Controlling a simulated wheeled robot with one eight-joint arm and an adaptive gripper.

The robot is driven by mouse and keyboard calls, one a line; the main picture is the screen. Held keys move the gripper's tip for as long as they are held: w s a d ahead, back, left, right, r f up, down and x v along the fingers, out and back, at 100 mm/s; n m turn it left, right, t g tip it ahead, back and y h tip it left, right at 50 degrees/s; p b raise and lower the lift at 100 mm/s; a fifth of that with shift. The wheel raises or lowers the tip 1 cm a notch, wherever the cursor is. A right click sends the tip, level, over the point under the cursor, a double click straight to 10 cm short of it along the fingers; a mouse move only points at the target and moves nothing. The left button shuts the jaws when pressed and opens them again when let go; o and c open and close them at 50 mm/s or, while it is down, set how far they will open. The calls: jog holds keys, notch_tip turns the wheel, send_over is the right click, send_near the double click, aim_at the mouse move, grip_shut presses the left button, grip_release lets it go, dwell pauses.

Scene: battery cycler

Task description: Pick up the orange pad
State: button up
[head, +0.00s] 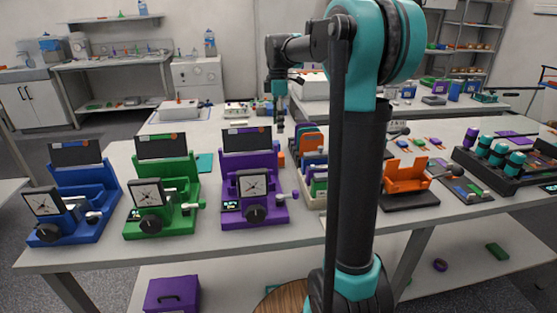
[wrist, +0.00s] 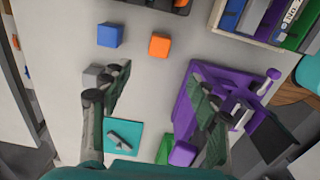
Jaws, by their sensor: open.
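A small orange block-shaped pad (wrist: 159,44) lies on the pale table in the wrist view, just beyond my fingertips and between their lines. My gripper (wrist: 160,76) is open and empty, its two dark fingers spread wide above the table. In the head view my gripper (head: 280,121) hangs pointing down behind the purple cycler. A small orange patch (head: 281,160) shows beside that cycler, mostly hidden, and I cannot tell whether it is the same pad.
A blue block (wrist: 110,36) sits left of the orange one. A purple cycler (wrist: 187,112) stands under the right finger. A teal square (wrist: 122,146) with a grey piece lies lower left. A rack (wrist: 238,36) stands upper right. Blue (head: 70,205) and green (head: 163,192) cyclers stand left.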

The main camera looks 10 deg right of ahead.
notch_tip(320, 180, down, 14)
jog(key=shift+w+d+f, duration=0.1)
jog(key=shift+d, duration=0.05)
dwell(0.5)
jog(key=shift+c, duration=0.6)
jog(key=c, duration=1.1)
jog(key=shift+c, duration=0.2)
notch_tip(320, 180, up, 20)
